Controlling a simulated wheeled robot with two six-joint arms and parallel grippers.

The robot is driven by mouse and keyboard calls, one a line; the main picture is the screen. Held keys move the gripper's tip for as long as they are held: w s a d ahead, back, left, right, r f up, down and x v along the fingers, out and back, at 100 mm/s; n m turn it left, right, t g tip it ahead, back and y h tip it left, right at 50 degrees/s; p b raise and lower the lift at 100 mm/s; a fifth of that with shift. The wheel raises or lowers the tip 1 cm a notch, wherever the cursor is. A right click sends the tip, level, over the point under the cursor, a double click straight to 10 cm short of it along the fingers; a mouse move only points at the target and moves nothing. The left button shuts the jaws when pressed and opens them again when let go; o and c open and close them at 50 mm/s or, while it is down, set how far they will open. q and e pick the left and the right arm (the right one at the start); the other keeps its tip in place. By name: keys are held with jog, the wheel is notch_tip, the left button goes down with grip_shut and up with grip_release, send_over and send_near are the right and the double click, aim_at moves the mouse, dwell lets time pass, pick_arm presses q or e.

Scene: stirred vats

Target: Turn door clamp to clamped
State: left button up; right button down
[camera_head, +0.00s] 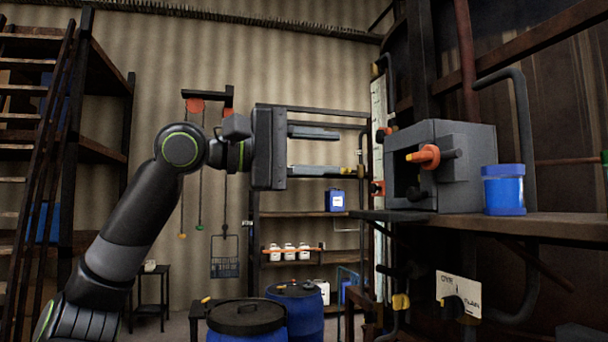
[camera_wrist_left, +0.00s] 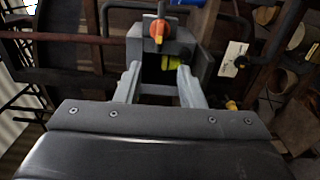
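A grey box-like housing (camera_head: 465,185) with a dark opening in its front stands on a shelf at the right of the head view. An orange-tipped handle (camera_head: 425,156), which looks like the door clamp, sticks out of it toward the left. In the left wrist view the orange handle (camera_wrist_left: 157,30) lies beyond the fingertips, with a yellow part (camera_wrist_left: 171,62) nearer them. My left gripper (camera_head: 338,152) is open and empty, pointing right, to the left of the housing and apart from it. It also shows in the wrist view (camera_wrist_left: 159,76). My right gripper is not in view.
A blue jar (camera_head: 504,190) stands right of the housing on the shelf (camera_head: 500,226). A white plate (camera_head: 459,293) with lettering hangs below. Blue drums (camera_head: 246,322) stand on the floor below my left arm. A rack (camera_head: 290,213) holds containers behind.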

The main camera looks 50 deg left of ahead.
pick_arm(q)
jog(key=v, duration=0.2)
jog(key=shift+s+a+b, duration=0.15)
jog(key=shift+s+b, duration=0.1)
jog(key=shift+b, duration=0.1)
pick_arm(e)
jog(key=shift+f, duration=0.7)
